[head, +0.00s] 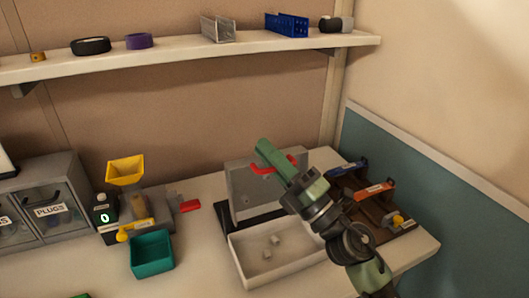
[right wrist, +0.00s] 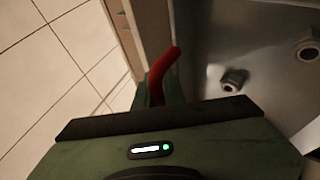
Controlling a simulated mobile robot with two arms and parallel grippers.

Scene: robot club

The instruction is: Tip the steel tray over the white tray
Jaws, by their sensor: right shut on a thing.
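The steel tray (head: 243,192) stands steeply tilted at the back edge of the white tray. Its red handle (head: 262,169) is in my right gripper (head: 270,160), which is shut on it. In the right wrist view the red handle (right wrist: 163,74) rises beside the steel tray's grey inside (right wrist: 205,50). A nut (right wrist: 235,79) and a second nut (right wrist: 307,52) show against that grey surface. The white tray (head: 242,267) lies on the bench below, with a few small pale pieces (head: 275,241) in it. My left gripper is not in view.
A teal bin (head: 152,254) and a yellow-hopper device (head: 126,171) stand left of the white tray. A dark rack with tools (head: 383,212) is close at right, partly behind my right arm. A shelf (head: 180,52) runs above.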

